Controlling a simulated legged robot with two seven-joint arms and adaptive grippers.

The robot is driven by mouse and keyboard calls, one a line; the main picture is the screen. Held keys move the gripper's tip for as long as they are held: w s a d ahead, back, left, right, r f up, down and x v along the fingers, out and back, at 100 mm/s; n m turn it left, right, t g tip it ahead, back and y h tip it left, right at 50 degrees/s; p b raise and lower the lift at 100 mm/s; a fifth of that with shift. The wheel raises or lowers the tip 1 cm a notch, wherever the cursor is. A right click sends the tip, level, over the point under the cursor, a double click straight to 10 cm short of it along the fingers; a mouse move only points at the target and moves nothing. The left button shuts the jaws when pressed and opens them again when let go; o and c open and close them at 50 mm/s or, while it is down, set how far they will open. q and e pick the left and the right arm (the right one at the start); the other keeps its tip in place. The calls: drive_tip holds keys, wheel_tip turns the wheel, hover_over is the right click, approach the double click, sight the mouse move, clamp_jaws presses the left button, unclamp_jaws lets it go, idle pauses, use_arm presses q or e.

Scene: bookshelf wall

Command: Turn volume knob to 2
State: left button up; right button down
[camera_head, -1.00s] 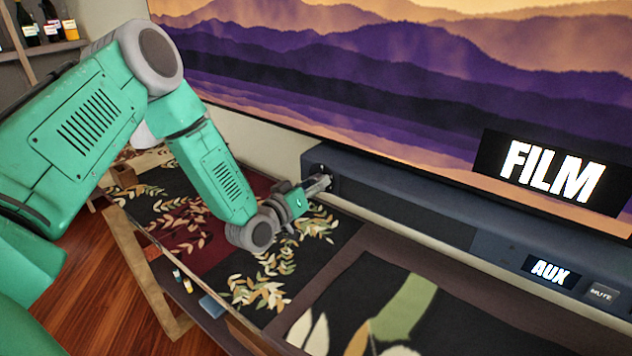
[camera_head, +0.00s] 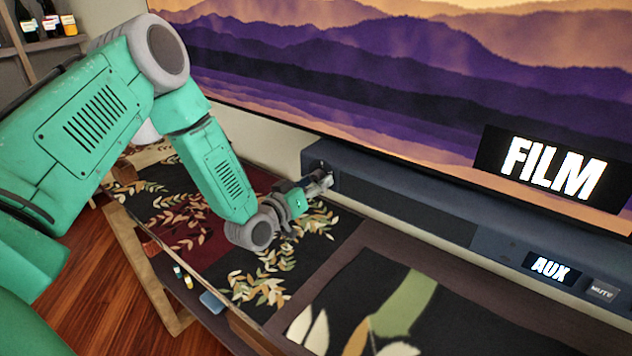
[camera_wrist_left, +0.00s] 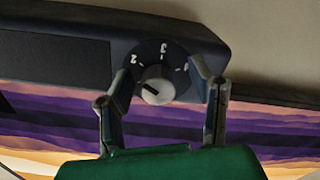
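The volume knob (camera_wrist_left: 155,86) is a pale round dial on a black face on the end of the soundbar (camera_head: 400,197). Around it in the left wrist view are the marks 2 (camera_wrist_left: 134,59), 3 (camera_wrist_left: 163,48) and, partly hidden, another at right. The knob's dark pointer line lies toward the left side, below the 2. My left gripper (camera_wrist_left: 160,80) is open, with one finger on each side of the knob. The left finger is close to the knob; I cannot tell if it touches. In the head view my left gripper (camera_head: 325,181) is at the soundbar's left end.
A large screen (camera_head: 400,90) reading FILM stands behind the soundbar. An AUX display (camera_head: 550,269) and MUTE button (camera_head: 602,291) are on the soundbar's right. A patterned dark table (camera_head: 345,270) lies below, with small items and a blue block (camera_head: 213,302) near its edge.

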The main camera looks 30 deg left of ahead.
use_arm(q)
drive_tip(key=shift+s+r, duration=0.1)
drive_tip(key=s+a, duration=0.1)
drive_tip(key=s, duration=1)
drive_tip(key=shift+s, duration=0.35)
